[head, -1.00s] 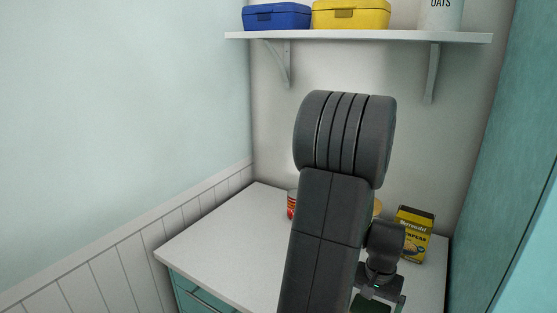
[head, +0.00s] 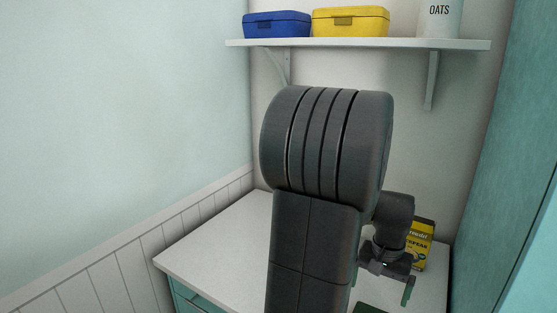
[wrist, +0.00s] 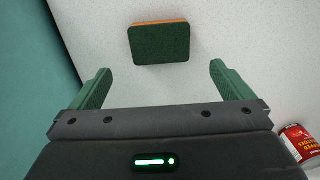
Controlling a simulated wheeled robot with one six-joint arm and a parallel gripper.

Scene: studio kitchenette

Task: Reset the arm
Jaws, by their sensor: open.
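My arm rises through the middle of the head view. My gripper (wrist: 159,78) is open and empty, its two green fingers spread wide in the wrist view. A dark green sponge (wrist: 160,45) with an orange edge lies on the white counter beyond the fingertips, apart from them. In the head view my gripper shows only partly at lower right, in front of a yellow box.
The yellow box (head: 425,240) stands at the counter's right. A red can (wrist: 299,147) shows at the wrist view's right edge. Above, a shelf (head: 360,45) holds a blue case (head: 277,25), a yellow case (head: 350,22) and an oats canister (head: 440,18). The left counter (head: 215,245) is clear.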

